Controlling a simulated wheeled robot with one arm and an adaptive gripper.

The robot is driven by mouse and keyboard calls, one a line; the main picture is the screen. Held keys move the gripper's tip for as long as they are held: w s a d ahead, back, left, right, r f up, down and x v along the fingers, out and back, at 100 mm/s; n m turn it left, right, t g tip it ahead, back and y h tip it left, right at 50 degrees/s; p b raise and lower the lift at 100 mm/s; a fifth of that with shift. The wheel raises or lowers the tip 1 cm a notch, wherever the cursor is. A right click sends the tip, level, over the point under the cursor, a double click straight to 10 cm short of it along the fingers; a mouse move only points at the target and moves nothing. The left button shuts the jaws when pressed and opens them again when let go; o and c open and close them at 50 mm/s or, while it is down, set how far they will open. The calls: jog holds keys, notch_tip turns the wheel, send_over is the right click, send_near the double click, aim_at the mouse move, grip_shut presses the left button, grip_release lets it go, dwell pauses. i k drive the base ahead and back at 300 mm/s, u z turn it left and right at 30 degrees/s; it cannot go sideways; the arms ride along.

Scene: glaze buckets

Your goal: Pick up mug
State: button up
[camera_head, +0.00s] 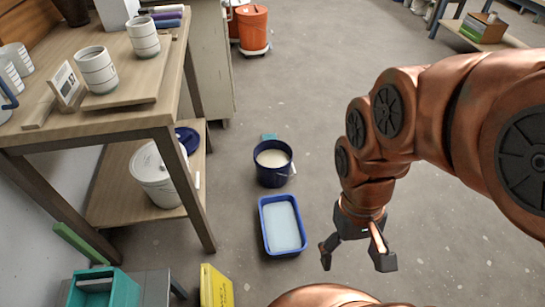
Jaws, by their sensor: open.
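Several white cups or mugs with grey bands stand on the wooden table at the upper left. One banded mug (97,70) sits on a wooden board, and another banded mug (143,36) stands behind it to the right. A further pale mug (15,57) is at the left edge, with others partly cut off by the frame. I cannot tell which one the task means. My gripper (355,259) is open and empty, pointing down over the floor on the right, well apart from the table and mugs.
The wooden table (95,134) has a small display (67,84) and a lower shelf with a white bucket (156,172). A blue bucket (272,163) and blue tray (282,225) stand on the floor between table and gripper. A yellow item (215,287) lies near the front. Floor behind is mostly clear.

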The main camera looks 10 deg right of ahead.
aim_at(97, 67)
jog(key=u, duration=0.1)
jog(key=i, duration=0.55)
jog(key=u, duration=2.75)
